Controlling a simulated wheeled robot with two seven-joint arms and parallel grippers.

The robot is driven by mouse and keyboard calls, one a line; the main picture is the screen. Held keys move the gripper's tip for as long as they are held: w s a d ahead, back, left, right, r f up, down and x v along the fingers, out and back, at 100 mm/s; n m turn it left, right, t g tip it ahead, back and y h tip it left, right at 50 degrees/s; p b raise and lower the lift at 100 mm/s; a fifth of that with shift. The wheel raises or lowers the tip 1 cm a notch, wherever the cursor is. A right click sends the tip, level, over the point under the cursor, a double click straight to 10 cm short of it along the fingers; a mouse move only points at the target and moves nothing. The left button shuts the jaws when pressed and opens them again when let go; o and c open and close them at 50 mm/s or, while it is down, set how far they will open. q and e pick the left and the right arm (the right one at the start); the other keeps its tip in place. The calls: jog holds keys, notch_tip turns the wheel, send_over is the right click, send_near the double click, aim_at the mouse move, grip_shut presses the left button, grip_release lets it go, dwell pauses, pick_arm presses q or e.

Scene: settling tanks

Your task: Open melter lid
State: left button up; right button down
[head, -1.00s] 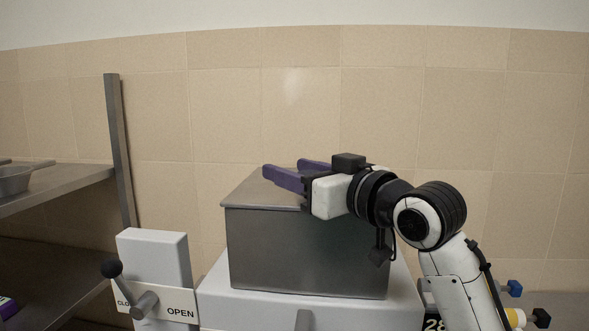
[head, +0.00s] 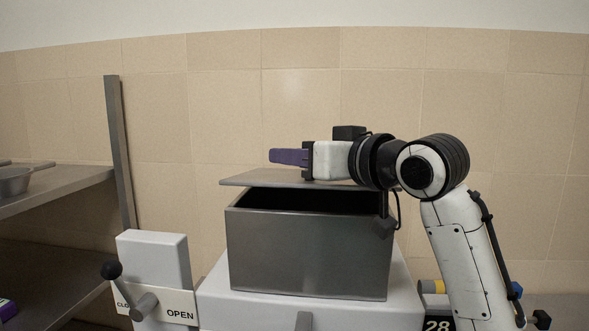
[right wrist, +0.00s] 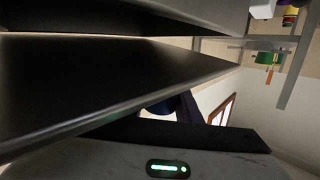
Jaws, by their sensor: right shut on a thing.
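The melter (head: 308,253) is a grey metal box on a white base in the middle of the head view. Its flat grey lid (head: 250,180) is raised a little off the box, with a dark gap under its front edge. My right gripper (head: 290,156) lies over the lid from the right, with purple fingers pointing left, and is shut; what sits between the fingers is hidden. The right wrist view shows the lid's underside and edge (right wrist: 110,85) close up, and part of a purple finger (right wrist: 187,108). My left gripper is out of view.
A white post with a black-knobbed lever (head: 112,270) and an OPEN label stands left of the melter. A metal shelf (head: 60,185) with a pan (head: 18,180) is at the far left. The tiled wall is behind. Small blue-tipped valves (head: 541,319) are at the lower right.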

aim_at(297, 176)
jog(key=r, duration=0.1)
jog(key=w+r+m+g, duration=0.1)
jog(key=r, duration=0.1)
jog(key=w+r+g, duration=0.1)
jog(key=shift+d+r+m+h, duration=0.2)
jog(key=shift+r+m+h, duration=0.1)
jog(key=shift+m, duration=0.1)
jog(key=shift+w+d+r+m+g, duration=0.15)
jog(key=shift+w+r+m+g, duration=0.2)
jog(key=shift+w+r, duration=0.25)
jog(key=shift+w+d+r+m+g, duration=0.1)
jog(key=shift+w+r+m+g, duration=0.15)
jog(key=shift+w+r+g, duration=0.3)
jog(key=shift+r, duration=0.1)
